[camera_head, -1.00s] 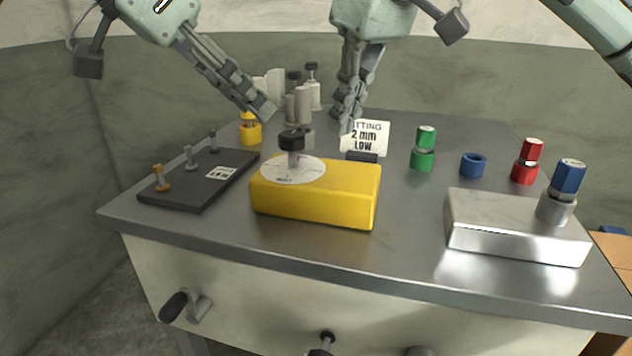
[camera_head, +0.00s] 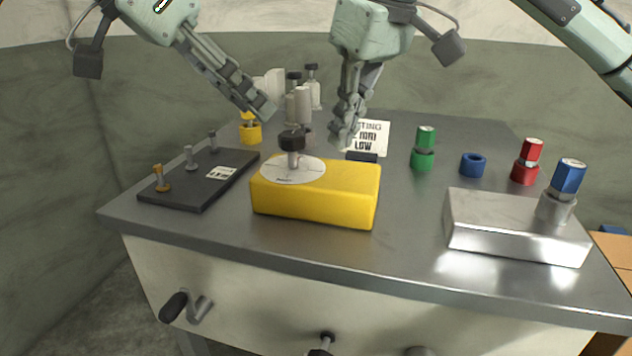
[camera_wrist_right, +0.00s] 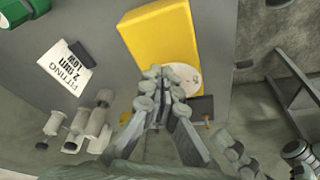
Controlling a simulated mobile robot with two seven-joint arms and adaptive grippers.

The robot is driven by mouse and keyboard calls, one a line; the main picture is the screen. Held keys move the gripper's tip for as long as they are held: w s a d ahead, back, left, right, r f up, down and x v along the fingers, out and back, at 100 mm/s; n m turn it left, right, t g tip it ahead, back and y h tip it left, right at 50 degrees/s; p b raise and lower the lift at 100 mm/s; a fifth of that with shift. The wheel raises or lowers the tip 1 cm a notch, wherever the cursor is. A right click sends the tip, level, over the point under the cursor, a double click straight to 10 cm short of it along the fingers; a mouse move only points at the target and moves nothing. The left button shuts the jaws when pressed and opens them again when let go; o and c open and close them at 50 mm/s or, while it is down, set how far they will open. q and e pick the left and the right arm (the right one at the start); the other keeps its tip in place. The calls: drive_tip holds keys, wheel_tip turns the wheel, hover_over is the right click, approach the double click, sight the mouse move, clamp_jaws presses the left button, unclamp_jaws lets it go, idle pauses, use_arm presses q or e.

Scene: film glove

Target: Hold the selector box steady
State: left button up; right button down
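The selector box (camera_head: 318,198) is a yellow block lying flat on the grey worktop, with a white round dial (camera_head: 305,172) and a black knob (camera_head: 291,140) on its left part. In the right wrist view the yellow box (camera_wrist_right: 165,38) is at the top centre, its dial partly behind the fingers. My left gripper (camera_head: 265,108) hangs behind and left of the box, apart from it; the gap between its fingers is unclear. My right gripper (camera_head: 344,136) is above and behind the box, fingers close together and seemingly empty, with no clear contact.
A dark plate with pegs (camera_head: 200,180) lies left of the box. A silver block with a blue-topped part (camera_head: 512,228) stands right. Green (camera_head: 424,150), blue (camera_head: 473,165) and red (camera_head: 527,162) parts stand behind it. A sign (camera_head: 372,138) and pale bottles (camera_head: 303,100) are behind the box.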

sight(339, 174)
drive_tip(key=shift+f, duration=0.15)
drive_tip(key=shift+f, duration=0.75)
drive_tip(key=shift+f, duration=0.35)
drive_tip(key=shift+f, duration=0.7)
drive_tip(key=shift+s+f, duration=0.15)
drive_tip(key=shift+f, duration=0.2)
idle(1.5)
